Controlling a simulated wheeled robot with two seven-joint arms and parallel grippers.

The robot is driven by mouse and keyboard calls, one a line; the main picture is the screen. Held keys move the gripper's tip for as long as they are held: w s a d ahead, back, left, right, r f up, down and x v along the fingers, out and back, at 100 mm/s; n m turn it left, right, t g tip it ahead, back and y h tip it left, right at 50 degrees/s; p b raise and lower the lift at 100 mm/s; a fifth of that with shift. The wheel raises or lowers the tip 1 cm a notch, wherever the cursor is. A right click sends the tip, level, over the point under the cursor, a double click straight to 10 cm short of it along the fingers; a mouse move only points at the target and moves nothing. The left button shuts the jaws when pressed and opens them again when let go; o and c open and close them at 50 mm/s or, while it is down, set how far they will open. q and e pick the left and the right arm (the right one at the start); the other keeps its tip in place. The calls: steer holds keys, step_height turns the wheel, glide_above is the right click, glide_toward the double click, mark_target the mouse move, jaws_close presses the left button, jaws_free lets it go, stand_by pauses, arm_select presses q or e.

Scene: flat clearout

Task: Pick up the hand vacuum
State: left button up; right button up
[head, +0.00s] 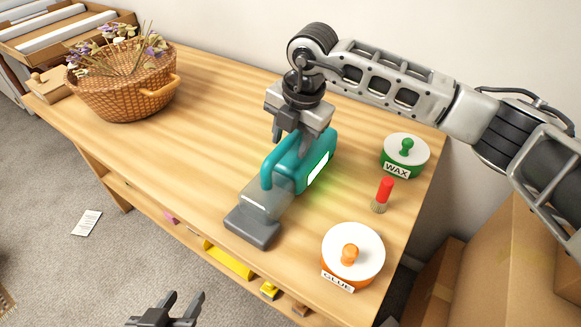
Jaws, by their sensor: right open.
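The hand vacuum (302,165) lies on the wooden table, with a teal body and handle, a clear section and a dark grey nozzle toward the front edge. My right gripper (282,134) comes in on the arm from the right and is directly above or at the vacuum's handle, fingers pointing down. It is open; whether its fingers touch the handle cannot be told. My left gripper (174,309) is at the bottom of the view, in front of the table, with its two fingers apart and nothing between them.
On the table (215,110) are a wicker basket (125,90) of dried flowers, a green WAX jar (405,155), a red-capped stick (383,194) and an orange GLUE jar (352,255) right of the vacuum. Cardboard boxes (490,262) stand at right. The table's middle left is clear.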

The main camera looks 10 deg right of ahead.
jaws_close()
steer(key=shift+r, duration=0.1)
stand_by(1.2)
steer(key=shift+w+r, duration=0.1)
